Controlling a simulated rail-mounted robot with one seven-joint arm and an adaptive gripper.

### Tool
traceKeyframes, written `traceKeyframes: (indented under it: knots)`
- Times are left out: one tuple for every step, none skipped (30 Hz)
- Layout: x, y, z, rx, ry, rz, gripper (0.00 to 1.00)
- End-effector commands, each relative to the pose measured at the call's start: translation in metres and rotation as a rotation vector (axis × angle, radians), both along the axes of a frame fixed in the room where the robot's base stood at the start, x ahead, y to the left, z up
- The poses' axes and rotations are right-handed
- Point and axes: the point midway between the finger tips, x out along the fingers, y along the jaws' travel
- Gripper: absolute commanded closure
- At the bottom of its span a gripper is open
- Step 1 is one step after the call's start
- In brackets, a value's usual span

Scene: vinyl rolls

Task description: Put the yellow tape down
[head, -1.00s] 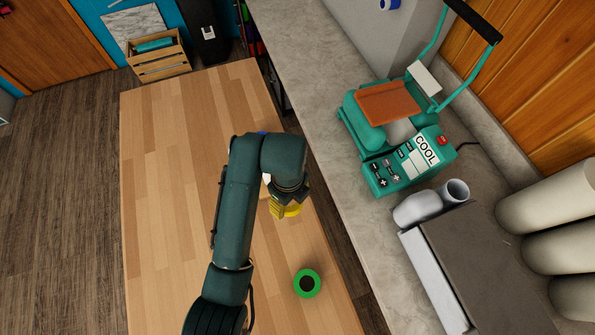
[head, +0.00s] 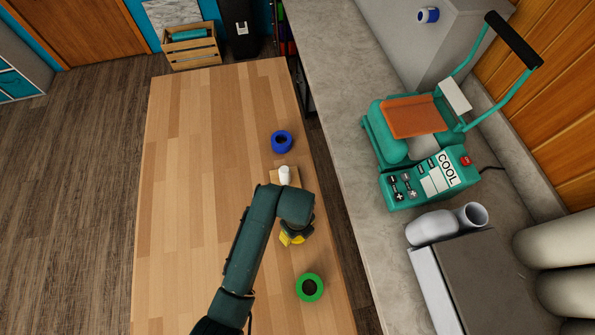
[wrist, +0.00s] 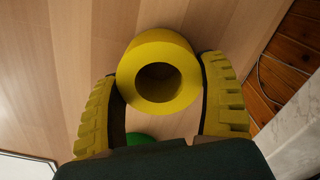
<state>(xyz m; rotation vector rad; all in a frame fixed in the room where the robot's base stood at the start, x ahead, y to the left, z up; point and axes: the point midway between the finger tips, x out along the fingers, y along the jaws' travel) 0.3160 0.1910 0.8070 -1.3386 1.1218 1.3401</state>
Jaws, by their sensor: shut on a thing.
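The yellow tape (wrist: 160,72) is a thick roll, held between the yellow fingers of my gripper (wrist: 161,82) in the wrist view. Its round hole faces the camera. In the head view my gripper (head: 292,239) is over the right side of the wooden table (head: 190,200). Tape and yellow fingers are hard to tell apart there. I cannot tell whether the roll touches the table.
A green tape roll (head: 310,287) lies just nearer than my gripper. A white peg on a small wooden base (head: 284,175) and a blue roll (head: 281,141) stand farther back. The table's left side is clear. A grey counter with a teal press (head: 420,150) runs along the right.

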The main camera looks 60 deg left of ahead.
Motion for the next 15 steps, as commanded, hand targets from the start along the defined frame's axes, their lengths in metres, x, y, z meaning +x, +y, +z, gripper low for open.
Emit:
traceKeyframes:
  knots:
    - [0.0009, 0.0007, 0.0004, 0.002, -0.003, 0.000, 0.64]
    - [0.0009, 0.0007, 0.0004, 0.002, -0.003, 0.000, 0.64]
    - [0.0008, 0.0007, 0.0003, 0.002, -0.003, 0.000, 0.64]
    - [0.0008, 0.0007, 0.0003, 0.002, -0.003, 0.000, 0.64]
    - [0.0008, 0.0006, 0.0004, 0.002, -0.003, 0.000, 0.64]
    - [0.0007, 0.0005, -0.0001, 0.001, -0.002, 0.000, 0.64]
    - [0.0006, 0.0005, -0.0009, 0.001, -0.002, 0.000, 0.64]
    - [0.0006, 0.0004, -0.0021, 0.001, -0.002, 0.000, 0.64]
    - [0.0006, 0.0005, -0.0034, 0.001, -0.002, 0.000, 0.64]
    - [0.0006, 0.0005, -0.0027, 0.001, -0.002, 0.000, 0.18]
    - [0.0006, 0.0005, -0.0026, 0.001, -0.002, 0.000, 0.12]
    - [0.0006, 0.0005, -0.0026, 0.001, -0.002, 0.000, 0.04]
    - [0.0005, 0.0004, -0.0026, 0.001, -0.002, 0.000, 0.00]
    - [0.0005, 0.0004, -0.0025, 0.001, -0.002, 0.000, 0.00]
    - [0.0005, 0.0004, -0.0025, 0.001, -0.002, 0.000, 0.00]
